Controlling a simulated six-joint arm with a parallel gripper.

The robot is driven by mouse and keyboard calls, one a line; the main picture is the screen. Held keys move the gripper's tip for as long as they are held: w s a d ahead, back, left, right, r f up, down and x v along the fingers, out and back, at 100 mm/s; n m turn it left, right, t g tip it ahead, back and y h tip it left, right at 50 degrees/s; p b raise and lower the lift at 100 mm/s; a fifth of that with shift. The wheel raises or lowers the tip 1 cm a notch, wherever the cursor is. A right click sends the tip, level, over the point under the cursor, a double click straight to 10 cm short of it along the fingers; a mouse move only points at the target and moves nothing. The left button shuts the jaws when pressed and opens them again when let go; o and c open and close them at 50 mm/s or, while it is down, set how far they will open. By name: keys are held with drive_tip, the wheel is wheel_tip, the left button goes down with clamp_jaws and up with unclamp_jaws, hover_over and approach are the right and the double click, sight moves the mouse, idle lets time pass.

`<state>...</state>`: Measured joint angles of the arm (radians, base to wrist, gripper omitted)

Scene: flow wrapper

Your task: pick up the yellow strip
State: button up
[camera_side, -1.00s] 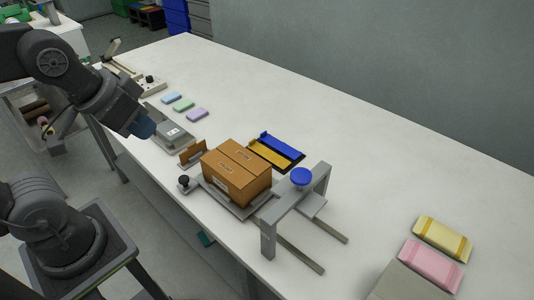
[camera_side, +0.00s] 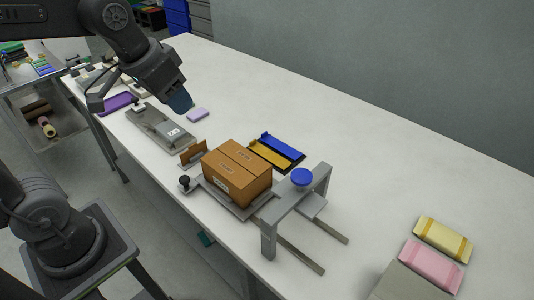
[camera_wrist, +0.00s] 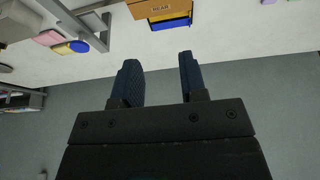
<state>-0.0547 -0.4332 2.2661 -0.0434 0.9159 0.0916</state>
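The yellow strip (camera_side: 270,153) lies in a dark tray (camera_side: 299,166) beside a blue strip (camera_side: 282,146), just behind the cardboard boxes. In the wrist view the yellow strip (camera_wrist: 170,17) shows at the top edge, with the blue strip (camera_wrist: 171,25) next to it. My gripper (camera_side: 182,104) is in the air above the table, left of and apart from the strip. In the wrist view my gripper (camera_wrist: 158,62) has its two dark fingers spread, with nothing between them.
Brown boxes (camera_side: 237,178) sit in a metal fixture with a blue-knobbed bridge (camera_side: 302,178) to the right. A lilac block (camera_side: 198,115) lies near my gripper. Yellow (camera_side: 442,239) and pink (camera_side: 430,265) packs lie at right. The table behind the strips is clear.

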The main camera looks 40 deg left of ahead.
drive_tip(key=w+a+f+g, duration=0.1)
drive_tip(key=w+a+f, duration=0.1)
drive_tip(key=w, duration=0.8)
drive_tip(key=g+h, duration=0.2)
drive_tip(key=g, duration=0.1)
hover_over(254, 144)
drive_tip(key=s, duration=0.1)
drive_tip(key=shift+m, duration=0.3)
drive_tip(key=f, duration=1.5)
drive_tip(key=a+f, duration=0.1)
drive_tip(key=f, duration=0.6)
drive_tip(key=shift+f, duration=0.2)
drive_tip(key=shift+w+d+f, duration=0.1)
drive_tip(key=shift+w+f, duration=0.05)
drive_tip(key=shift+f, duration=0.85)
drive_tip(key=shift+w+d+f, duration=0.1)
drive_tip(key=shift+d+f, duration=0.05)
drive_tip(key=shift+f, duration=0.85)
drive_tip(key=shift+w+d+f, duration=0.1)
drive_tip(key=shift+w+f, duration=0.05)
drive_tip(key=shift+f, duration=0.85)
clamp_jaws()
